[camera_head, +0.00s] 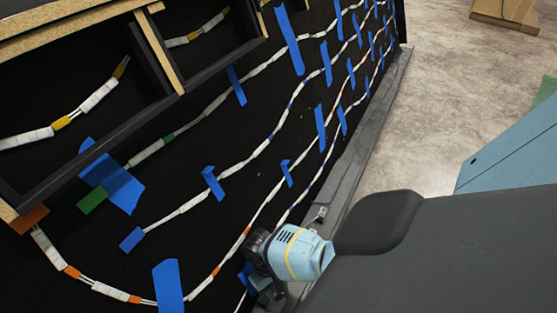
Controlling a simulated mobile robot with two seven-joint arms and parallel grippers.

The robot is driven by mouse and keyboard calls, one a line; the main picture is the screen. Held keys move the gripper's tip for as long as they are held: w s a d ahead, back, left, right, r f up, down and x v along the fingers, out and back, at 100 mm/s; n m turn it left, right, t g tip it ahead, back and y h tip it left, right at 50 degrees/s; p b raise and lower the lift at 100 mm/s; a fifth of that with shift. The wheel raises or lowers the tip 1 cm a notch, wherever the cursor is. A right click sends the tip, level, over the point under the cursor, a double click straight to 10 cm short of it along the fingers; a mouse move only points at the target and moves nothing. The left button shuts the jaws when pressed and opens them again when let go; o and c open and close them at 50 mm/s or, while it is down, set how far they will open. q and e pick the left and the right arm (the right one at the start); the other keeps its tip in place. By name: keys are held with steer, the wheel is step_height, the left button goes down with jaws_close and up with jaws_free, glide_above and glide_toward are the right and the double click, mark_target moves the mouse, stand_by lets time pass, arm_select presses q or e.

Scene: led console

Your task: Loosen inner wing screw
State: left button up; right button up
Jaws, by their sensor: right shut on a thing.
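My right gripper (262,284) is at the bottom middle, low against the black panel (215,255) beside its grey edge rail. My light blue wrist with a yellow band is just above it, and my dark arm comes in from the right. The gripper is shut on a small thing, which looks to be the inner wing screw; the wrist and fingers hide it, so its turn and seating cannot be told. A small metal fitting (320,213) sits on the rail a little above and right of the wrist. My left gripper is not in view.
White LED strips (270,142) run across the panel, held by several blue tape pieces (290,40). A black and wooden frame (158,48) stands out at upper left. The grey rail (352,165) borders open concrete floor (435,110). A blue board (510,155) is at right.

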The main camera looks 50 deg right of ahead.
steer(key=n+h, duration=0.1)
steer(key=n, duration=0.1)
steer(key=n+h, duration=0.1)
steer(key=n, duration=0.2)
steer(key=shift+s+a+n+p, duration=0.1)
steer(key=shift+a+n+p, duration=0.2)
steer(key=shift+a+p, duration=0.1)
steer(key=n+h, duration=0.1)
steer(key=n, duration=0.1)
steer(key=n+t+h+p, duration=0.1)
steer(key=n, duration=0.2)
steer(key=shift+s+a, duration=0.2)
steer(key=n+t+p, duration=0.1)
steer(key=n, duration=0.2)
steer(key=n+h, duration=0.1)
steer(key=n, duration=0.1)
steer(key=shift+s+a+n+t+p, duration=0.1)
steer(key=shift+s+n+t+p, duration=0.1)
steer(key=shift+n+t+p, duration=0.2)
steer(key=n, duration=0.1)
steer(key=n+t+p, duration=0.1)
steer(key=n, duration=0.1)
steer(key=n+t, duration=0.1)
steer(key=n, duration=0.1)
steer(key=shift+s+f+p, duration=0.1)
steer(key=shift+s+p, duration=0.15)
steer(key=shift+p, duration=0.05)
steer(key=shift+n+h, duration=0.3)
steer(key=shift+n, duration=0.1)
steer(key=o, duration=1)
